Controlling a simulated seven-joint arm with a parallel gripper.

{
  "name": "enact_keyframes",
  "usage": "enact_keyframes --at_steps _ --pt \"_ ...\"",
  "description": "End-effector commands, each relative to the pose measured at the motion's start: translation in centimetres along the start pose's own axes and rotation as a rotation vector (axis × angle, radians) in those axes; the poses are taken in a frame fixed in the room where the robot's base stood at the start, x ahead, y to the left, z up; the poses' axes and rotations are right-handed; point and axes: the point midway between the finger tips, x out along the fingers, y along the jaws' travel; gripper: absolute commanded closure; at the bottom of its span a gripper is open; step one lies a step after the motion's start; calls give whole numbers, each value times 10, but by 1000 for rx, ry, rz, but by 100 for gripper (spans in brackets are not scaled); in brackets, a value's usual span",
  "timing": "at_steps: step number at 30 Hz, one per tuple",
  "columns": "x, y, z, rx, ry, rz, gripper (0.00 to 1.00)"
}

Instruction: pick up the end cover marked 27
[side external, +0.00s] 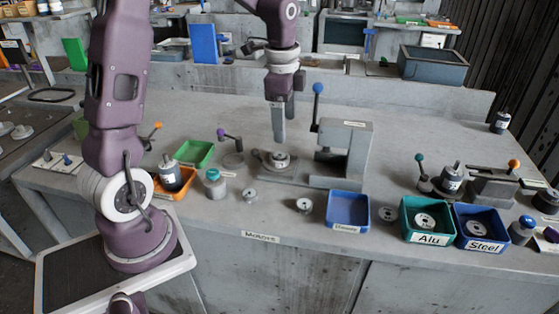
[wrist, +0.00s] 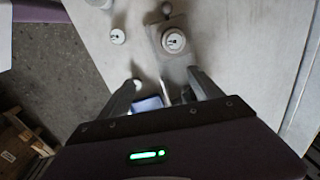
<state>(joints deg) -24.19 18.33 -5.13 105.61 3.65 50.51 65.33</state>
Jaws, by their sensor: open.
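Several small round metal covers lie about the bench; no number 27 can be read on any. In the side view one cover (side external: 249,195) lies at the front middle, another (side external: 304,206) left of the blue tray, a third (side external: 388,214) right of it. A round part (side external: 280,155) sits on the grey fixture (side external: 262,171); this part (wrist: 175,40) and a loose cover (wrist: 118,36) also show in the wrist view. My gripper (side external: 279,140) points down above the fixture, open and empty; its two fingers (wrist: 162,77) stand apart in the wrist view.
A grey press (side external: 347,150) with a blue-knobbed lever stands close right of my gripper. The blue tray (side external: 348,210), green Alu bin (side external: 427,237) and blue Steel bin (side external: 481,244) line the front right. Green (side external: 195,153) and orange (side external: 176,193) trays stand left.

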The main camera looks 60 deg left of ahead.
Motion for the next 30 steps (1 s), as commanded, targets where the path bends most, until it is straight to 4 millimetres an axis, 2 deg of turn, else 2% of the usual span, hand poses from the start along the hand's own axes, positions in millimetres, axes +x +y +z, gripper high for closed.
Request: enact_keyframes --at_steps 1,3,6,11,18,21,27,30 --pt "24 -17 6 54 -9 38 25" --pt "49 -33 13 131 -12 71 25" --pt "69 -44 18 193 -9 97 25" --pt "90 -44 20 211 -8 104 25" --pt "133 -43 25 211 -9 105 25" --pt "142 -42 25 210 -8 103 25" --pt "143 -42 25 209 -8 101 25" --pt "143 -42 25 209 -8 101 43"
